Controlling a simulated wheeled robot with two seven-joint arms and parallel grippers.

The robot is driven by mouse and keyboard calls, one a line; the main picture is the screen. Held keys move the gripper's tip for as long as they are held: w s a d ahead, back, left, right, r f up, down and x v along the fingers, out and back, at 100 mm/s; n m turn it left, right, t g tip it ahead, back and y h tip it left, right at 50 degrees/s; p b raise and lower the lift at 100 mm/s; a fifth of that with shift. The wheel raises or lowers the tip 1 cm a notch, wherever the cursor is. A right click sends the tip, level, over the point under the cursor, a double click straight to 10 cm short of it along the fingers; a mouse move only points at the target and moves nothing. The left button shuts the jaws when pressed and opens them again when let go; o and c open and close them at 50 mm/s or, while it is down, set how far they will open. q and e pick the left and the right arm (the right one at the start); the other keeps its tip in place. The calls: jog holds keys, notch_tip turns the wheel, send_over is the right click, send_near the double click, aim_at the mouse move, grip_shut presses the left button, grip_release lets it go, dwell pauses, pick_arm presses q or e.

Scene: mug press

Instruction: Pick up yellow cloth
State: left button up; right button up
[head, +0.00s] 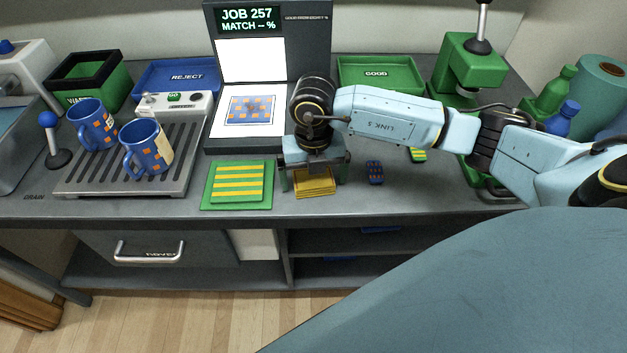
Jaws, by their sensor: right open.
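The yellow cloth (314,187) is a small folded stack with thin stripes, lying on the grey counter near its front edge. My right gripper (313,184) is over it, with its fingers pointing down, one on each side of the cloth. The jaws are open. The wrist hides the back part of the cloth, and I cannot tell whether the fingers touch it. My left gripper is not in view.
Left of the cloth is a green mat (211,195) bearing a yellow-striped piece (240,182). A small blue patterned item (374,172) lies to the right. Two blue mugs (91,124) (146,149) stand on a slatted rack (80,181). A green press (465,65) stands behind my arm.

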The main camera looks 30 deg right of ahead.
aim_at(313, 177)
jog(key=shift+r, duration=0.1)
jog(key=c, duration=1)
notch_tip(313, 177, up, 10)
jog(key=shift+p, duration=0.45)
